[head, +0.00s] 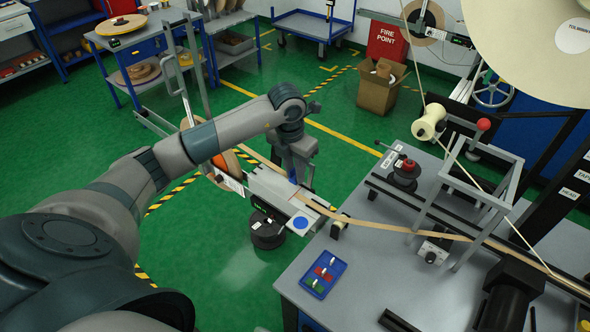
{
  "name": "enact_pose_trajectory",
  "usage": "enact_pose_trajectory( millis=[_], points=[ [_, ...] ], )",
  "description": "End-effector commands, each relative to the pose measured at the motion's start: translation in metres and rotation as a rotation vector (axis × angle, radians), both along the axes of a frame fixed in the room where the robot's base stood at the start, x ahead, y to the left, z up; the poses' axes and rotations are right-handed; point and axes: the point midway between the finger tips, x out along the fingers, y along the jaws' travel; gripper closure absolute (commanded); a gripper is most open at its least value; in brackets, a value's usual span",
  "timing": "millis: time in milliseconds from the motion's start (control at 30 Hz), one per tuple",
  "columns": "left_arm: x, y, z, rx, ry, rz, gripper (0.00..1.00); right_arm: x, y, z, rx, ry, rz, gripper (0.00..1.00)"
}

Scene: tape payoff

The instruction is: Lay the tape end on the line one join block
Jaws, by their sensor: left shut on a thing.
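My left gripper (301,184) is above the join block (268,186), a grey block on a black round base at the table's left edge. It is shut on the tan tape end, though the fingertips and the held end are small and partly hidden by the wrist. One tan tape (250,154) runs from the orange-cored reel (228,162) towards the gripper. Another tan length (385,227) runs from the block's right side across the table to the right. I cannot tell whether the held end touches the block. My right gripper is not in view.
The grey table (345,285) carries a blue tray (323,275) with small coloured pieces, a black knobbed post (405,172) and a metal frame (470,190). A large cream reel (535,45) overhangs the upper right.

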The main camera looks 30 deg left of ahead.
Motion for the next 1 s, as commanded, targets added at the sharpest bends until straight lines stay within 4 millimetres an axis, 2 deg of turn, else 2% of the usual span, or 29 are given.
enact_pose_trajectory(
  millis=[200,500,1000],
  points=[
    [0.0,0.0,-0.021,0.0,0.002,0.001,1.0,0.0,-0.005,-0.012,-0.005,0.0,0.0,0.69],
    [0.0,0.0,-0.042,0.0,0.0,0.0,1.0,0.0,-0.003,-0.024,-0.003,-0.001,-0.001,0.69],
    [0.0,0.0,-0.047,0.0,0.0,0.0,1.0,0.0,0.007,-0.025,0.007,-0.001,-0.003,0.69]
  ],
)
